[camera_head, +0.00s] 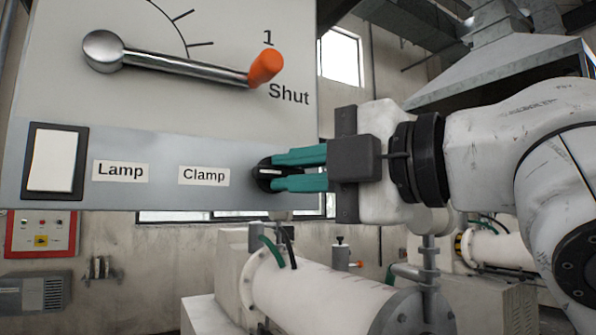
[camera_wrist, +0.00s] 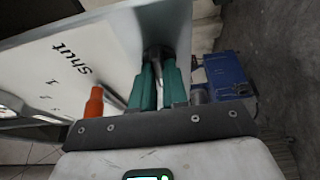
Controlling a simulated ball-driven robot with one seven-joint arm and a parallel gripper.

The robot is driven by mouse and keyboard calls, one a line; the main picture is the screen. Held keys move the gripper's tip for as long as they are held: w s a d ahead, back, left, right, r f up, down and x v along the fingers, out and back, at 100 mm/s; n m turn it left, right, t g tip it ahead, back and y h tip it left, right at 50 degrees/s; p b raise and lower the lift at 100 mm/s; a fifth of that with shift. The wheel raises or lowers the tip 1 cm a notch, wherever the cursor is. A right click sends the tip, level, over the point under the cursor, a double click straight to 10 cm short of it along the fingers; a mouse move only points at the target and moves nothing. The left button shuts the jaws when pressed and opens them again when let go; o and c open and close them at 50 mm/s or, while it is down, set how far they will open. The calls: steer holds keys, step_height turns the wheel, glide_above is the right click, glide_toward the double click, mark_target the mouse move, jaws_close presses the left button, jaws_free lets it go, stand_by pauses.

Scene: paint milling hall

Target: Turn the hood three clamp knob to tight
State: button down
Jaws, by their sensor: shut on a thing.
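The clamp knob (camera_head: 264,174) is small, round and black, on the lower right of the panel (camera_head: 225,185), beside the "Clamp" label (camera_head: 204,176). A pale line shows on its face, roughly level. My gripper (camera_head: 275,170) comes from the right with its two teal fingers closed on the knob, one above and one below, hiding part of it. In the wrist view, my gripper's fingers (camera_wrist: 160,65) reach the dark knob (camera_wrist: 157,52) at the panel's edge.
A metal lever with an orange grip (camera_head: 266,66) points to "Shut" just above my gripper. A white lamp switch (camera_head: 53,161) sits at the panel's left. White mill cylinders (camera_head: 325,295) stand below and behind. A grey hood (camera_head: 500,70) hangs at upper right.

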steer(key=shift+f, duration=0.15)
steer(key=m+t+b, duration=0.1)
steer(key=m+t, duration=0.2)
steer(key=m, duration=0.4)
steer(key=m+t+h+b, duration=0.1)
steer(key=m+t, duration=0.1)
steer(key=m, duration=0.5)
steer(key=f+m+t+h+b, duration=0.1)
steer(key=m+t, duration=0.2)
steer(key=m, duration=0.5)
steer(key=shift+s+a+t, duration=0.2)
steer(key=shift+a+t, duration=0.1)
steer(key=shift+a, duration=0.1)
steer(key=shift+m, duration=0.3)
steer(key=c, duration=1.1)
jaws_free()
steer(key=shift+r, duration=0.15)
steer(key=shift+c, duration=0.2)
